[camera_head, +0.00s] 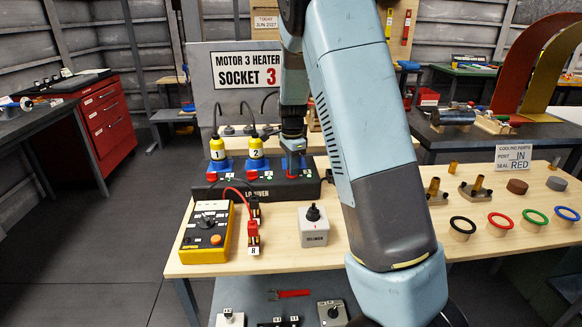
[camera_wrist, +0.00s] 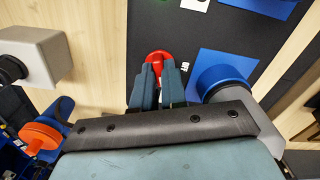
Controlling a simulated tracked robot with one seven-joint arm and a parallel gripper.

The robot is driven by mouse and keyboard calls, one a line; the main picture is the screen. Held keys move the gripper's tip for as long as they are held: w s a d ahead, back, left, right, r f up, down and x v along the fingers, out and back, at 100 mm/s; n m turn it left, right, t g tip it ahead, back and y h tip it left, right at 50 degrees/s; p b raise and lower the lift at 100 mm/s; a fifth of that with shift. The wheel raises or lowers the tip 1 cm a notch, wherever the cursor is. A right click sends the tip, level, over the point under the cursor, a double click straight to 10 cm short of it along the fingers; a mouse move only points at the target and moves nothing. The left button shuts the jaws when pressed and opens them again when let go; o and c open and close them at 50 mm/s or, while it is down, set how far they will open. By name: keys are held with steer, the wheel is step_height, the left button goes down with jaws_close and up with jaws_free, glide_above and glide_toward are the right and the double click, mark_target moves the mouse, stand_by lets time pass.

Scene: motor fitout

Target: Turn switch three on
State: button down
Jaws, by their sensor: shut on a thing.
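A black socket strip (camera_head: 228,192) lies on the wooden bench, with yellow plugs marked 1 (camera_head: 217,149) and 2 (camera_head: 256,148) standing in its left and middle blue sockets. My gripper (camera_wrist: 159,78) is over the strip's right-hand end. In the wrist view its fingers are shut on a small red switch (camera_wrist: 158,57), whose upper part shows beyond the fingertips. A small white label lies just right of the fingers. A blue round socket (camera_wrist: 222,80) is to their right. In the head view my arm partly covers this end, and the fingertip contact is unclear.
A grey box with a black knob (camera_head: 314,225) stands in front of the strip. A yellow meter (camera_head: 206,235) with red leads stands to its left. A "Motor 3 heater socket 3" sign (camera_head: 243,70) is behind. Coloured rings and fittings lie on the right.

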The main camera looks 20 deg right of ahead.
steer(key=shift+w+a+m, duration=0.1)
steer(key=shift+a+m, duration=0.1)
steer(key=shift+m, duration=1.7)
steer(key=c, duration=1.5)
jaws_free()
steer(key=o, duration=0.3)
steer(key=shift+d, duration=0.1)
step_height(320, 180, up, 14)
steer(key=shift+f, duration=0.15)
